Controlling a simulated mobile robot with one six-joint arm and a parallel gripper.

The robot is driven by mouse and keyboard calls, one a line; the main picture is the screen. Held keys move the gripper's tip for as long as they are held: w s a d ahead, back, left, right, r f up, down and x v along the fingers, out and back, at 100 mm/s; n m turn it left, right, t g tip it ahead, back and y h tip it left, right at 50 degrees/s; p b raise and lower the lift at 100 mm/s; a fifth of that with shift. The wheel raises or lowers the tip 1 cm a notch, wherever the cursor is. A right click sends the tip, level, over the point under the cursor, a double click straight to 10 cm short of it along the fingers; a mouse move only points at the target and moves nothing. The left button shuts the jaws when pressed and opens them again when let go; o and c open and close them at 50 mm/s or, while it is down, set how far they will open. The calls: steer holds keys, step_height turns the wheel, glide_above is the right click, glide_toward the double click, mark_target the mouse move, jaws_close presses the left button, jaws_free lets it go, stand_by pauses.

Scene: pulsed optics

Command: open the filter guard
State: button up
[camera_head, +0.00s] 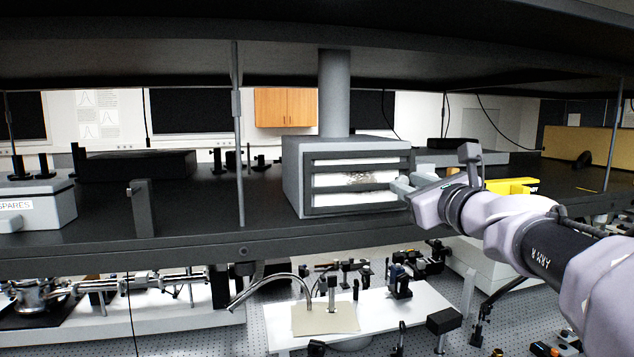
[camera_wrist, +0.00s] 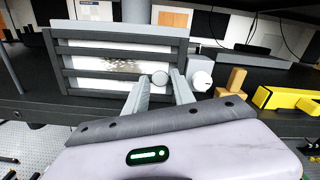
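The filter guard (camera_head: 310,186) is a dark barred frame on the front of a grey box on the bench shelf. Pale panels show behind its bars, the middle one with a grey, mottled patch. It looks closed against the box, and it also shows in the wrist view (camera_wrist: 66,64). A small round grey knob (camera_wrist: 160,78) is near the guard's right side. My gripper (camera_head: 402,188) is at that side, its fingers apart. In the wrist view the fingers (camera_wrist: 161,80) lie on either side of the knob; I cannot tell whether they touch it.
A white round-ended part (camera_wrist: 202,81) and a wooden block (camera_wrist: 236,80) are right of the fingers. A yellow object (camera_head: 512,187) lies further right. A vertical post (camera_head: 238,150) stands left of the box. The shelf's front edge runs below the box.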

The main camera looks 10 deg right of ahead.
steer(key=shift+w, duration=0.1)
jaws_close()
stand_by(1.1)
